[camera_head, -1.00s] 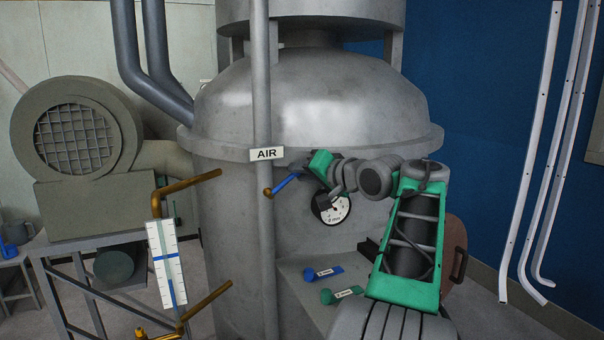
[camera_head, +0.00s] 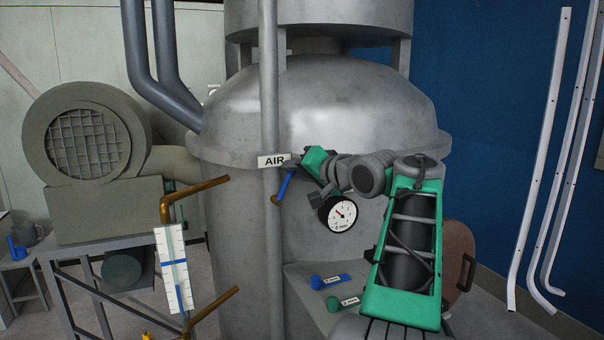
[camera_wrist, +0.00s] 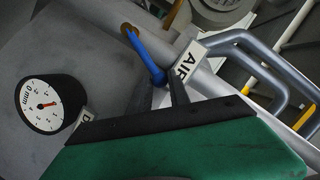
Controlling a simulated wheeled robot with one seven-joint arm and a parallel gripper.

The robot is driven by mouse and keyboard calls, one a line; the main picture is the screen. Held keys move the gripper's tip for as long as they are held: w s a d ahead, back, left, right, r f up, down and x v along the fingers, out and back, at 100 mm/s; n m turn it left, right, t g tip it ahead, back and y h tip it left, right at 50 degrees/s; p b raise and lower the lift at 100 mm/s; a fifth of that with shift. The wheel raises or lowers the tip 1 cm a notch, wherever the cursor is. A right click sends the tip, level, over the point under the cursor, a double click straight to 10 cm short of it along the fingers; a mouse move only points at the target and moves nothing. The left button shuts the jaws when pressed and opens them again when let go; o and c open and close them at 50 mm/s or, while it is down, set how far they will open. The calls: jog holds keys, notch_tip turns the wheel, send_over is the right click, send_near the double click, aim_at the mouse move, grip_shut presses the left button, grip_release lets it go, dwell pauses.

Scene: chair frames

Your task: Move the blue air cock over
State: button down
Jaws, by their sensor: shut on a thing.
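The blue air cock (camera_head: 284,186) is a slim blue lever on a brass fitting at the grey vertical pipe, just below the AIR label (camera_head: 274,161). It stands steeply, its free end up and slightly right. In the wrist view the blue lever (camera_wrist: 147,57) runs from the brass end down to my gripper's dark fingers. My gripper (camera_head: 290,168) is shut on the lever's free end. The wrist view also shows my gripper (camera_wrist: 176,88) there, with the exact finger contact partly hidden.
A round pressure gauge (camera_head: 340,214) sits close below my wrist. Blue and green tagged handles (camera_head: 330,281) lie on a ledge lower down. A sight gauge (camera_head: 173,268) with brass pipes stands left, before a blower (camera_head: 85,145). The large grey tank (camera_head: 320,110) stands behind.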

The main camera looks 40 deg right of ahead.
jog(key=shift+a+r, duration=0.15)
jog(key=shift+a, duration=0.05)
jog(key=shift+w, duration=0.1)
jog(key=c, duration=2.1)
grip_release()
jog(key=shift+w+a+r+b, duration=0.1)
jog(key=shift+w+a+b, duration=0.1)
jog(key=shift+a, duration=0.4)
jog(key=shift+w+a+r+b, duration=0.1)
jog(key=shift+a+b, duration=0.05)
jog(key=shift+a, duration=0.4)
jog(key=shift+c, duration=0.2)
jog(key=o, duration=1.1)
jog(key=shift+c, duration=0.2)
